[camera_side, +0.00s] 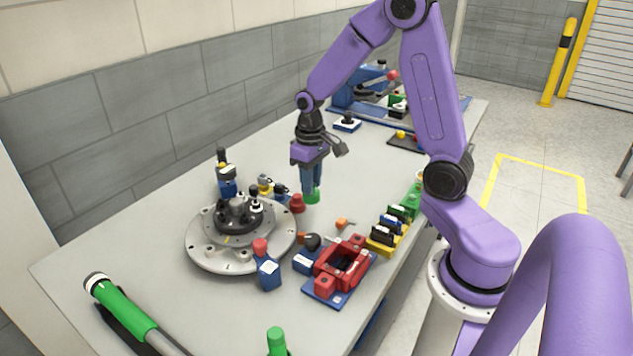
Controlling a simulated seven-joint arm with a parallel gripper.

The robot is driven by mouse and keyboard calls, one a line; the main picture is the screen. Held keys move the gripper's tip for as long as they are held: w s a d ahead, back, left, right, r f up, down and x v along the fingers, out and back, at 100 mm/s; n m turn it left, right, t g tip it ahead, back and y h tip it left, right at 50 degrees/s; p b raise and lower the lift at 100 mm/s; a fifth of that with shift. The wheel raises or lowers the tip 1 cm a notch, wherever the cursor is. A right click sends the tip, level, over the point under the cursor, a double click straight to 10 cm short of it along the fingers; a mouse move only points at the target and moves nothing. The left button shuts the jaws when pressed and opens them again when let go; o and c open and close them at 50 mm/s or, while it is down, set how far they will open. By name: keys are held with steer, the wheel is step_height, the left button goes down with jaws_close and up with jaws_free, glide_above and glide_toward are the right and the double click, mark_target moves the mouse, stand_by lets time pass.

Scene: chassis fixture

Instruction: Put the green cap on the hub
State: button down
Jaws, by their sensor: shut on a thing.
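The green cap (313,196) is at the tips of my gripper (312,186), which points down over the middle of the table. The gripper is shut on the cap; its fingers partly hide the cap's upper part. I cannot tell how far the cap is above the table. The hub (238,216) is a dark raised centre with several studs, on a round grey metal plate (208,254) to the left of the gripper. The cap and gripper are apart from the hub.
A red cap-like part (297,203) stands between gripper and hub. A blue block with a red top (268,270) stands by the plate's front edge. A red fixture (343,266) and a row of coloured blocks (395,227) lie to the right. A green-handled tool (120,310) lies front left.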

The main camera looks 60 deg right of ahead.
steer(key=w+a+r, duration=0.4)
steer(key=a+r, duration=0.2)
steer(key=a, duration=0.2)
steer(key=w+a+r, duration=0.5)
steer(key=a+r, duration=0.1)
steer(key=a, duration=0.2)
steer(key=shift+f, duration=2.2)
steer(key=shift+f, duration=0.15)
steer(key=shift+f, duration=0.6)
steer(key=shift+f, duration=0.8)
steer(key=c, duration=1.2)
jaws_free()
steer(key=shift+c, duration=0.2)
